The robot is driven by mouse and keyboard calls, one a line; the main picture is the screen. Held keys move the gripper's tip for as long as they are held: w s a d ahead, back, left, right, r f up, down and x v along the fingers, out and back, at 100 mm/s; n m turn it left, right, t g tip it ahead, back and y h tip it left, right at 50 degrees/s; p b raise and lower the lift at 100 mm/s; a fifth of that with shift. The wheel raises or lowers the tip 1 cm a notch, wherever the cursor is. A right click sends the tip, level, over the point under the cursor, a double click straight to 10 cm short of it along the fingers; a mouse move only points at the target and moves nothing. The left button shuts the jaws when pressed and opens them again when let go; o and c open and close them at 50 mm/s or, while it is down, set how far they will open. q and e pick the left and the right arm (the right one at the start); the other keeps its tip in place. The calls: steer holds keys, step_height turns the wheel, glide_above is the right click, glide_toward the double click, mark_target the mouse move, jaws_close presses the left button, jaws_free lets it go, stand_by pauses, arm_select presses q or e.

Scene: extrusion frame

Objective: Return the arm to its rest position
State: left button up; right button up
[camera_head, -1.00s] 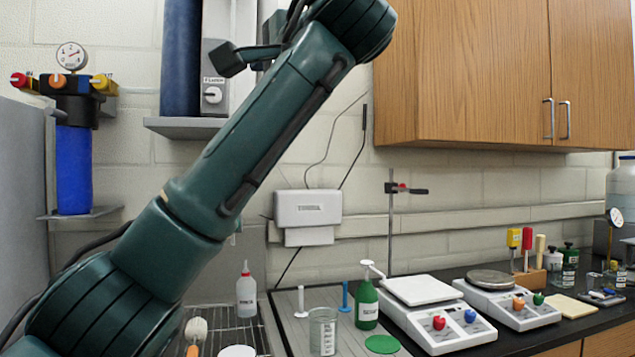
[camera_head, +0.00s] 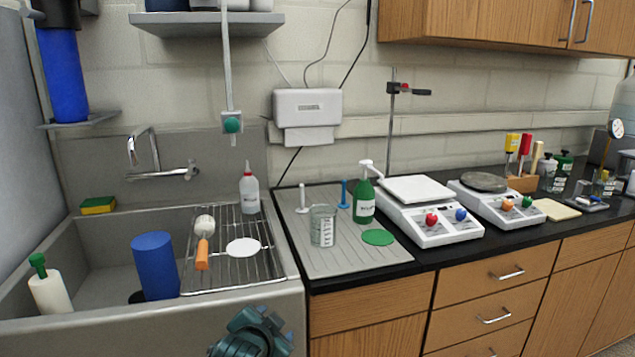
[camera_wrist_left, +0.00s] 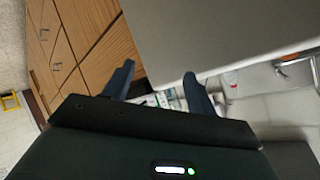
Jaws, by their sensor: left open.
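My left arm (camera_head: 250,335) shows only as a small dark green part at the bottom edge of the head view, in front of the sink. The left gripper is seen in the left wrist view (camera_wrist_left: 158,82). Its two dark fingers stand apart with nothing between them. Past the fingers are wooden cabinet fronts and a grey sink side, and I see no contact with them. My right gripper is in neither view.
The grey sink (camera_head: 95,255) holds a blue cylinder (camera_head: 155,265) and a wire rack (camera_head: 225,275). A black counter (camera_head: 420,250) carries a glass beaker (camera_head: 323,226), a green bottle (camera_head: 364,200) and two balances. Wooden drawers (camera_head: 490,290) are below.

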arm_select(q)
steer(key=s+a+f+n, duration=0.2)
steer(key=s+f, duration=0.2)
steer(key=s, duration=0.5)
steer(key=s+a+f+n+h+p, duration=0.1)
steer(key=s+f, duration=0.4)
steer(key=s, duration=0.5)
steer(key=s+a+f+n+g, duration=0.1)
steer(key=s+a+f+n, duration=0.1)
steer(key=s+f, duration=0.3)
steer(key=s+n, duration=0.1)
steer(key=s, duration=0.3)
steer(key=shift+s+a+h, duration=0.25)
steer(key=shift+a+h, duration=0.05)
